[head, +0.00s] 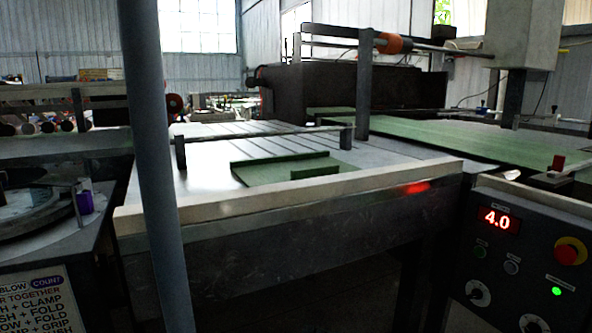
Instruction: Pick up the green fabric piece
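The green fabric piece (268,174) lies on the metal table (205,185) near its front edge, right of the table's middle. It looks flat, with a raised strip along its back edge and a shorter raised strip at its front right. Neither of my grippers shows in the head view.
A rail (260,133) on short posts crosses above the table behind the fabric. A grey post (157,170) stands in front at the left. A control panel (520,255) reading 4.0 is at the right. A wide green sheet (470,136) runs behind it.

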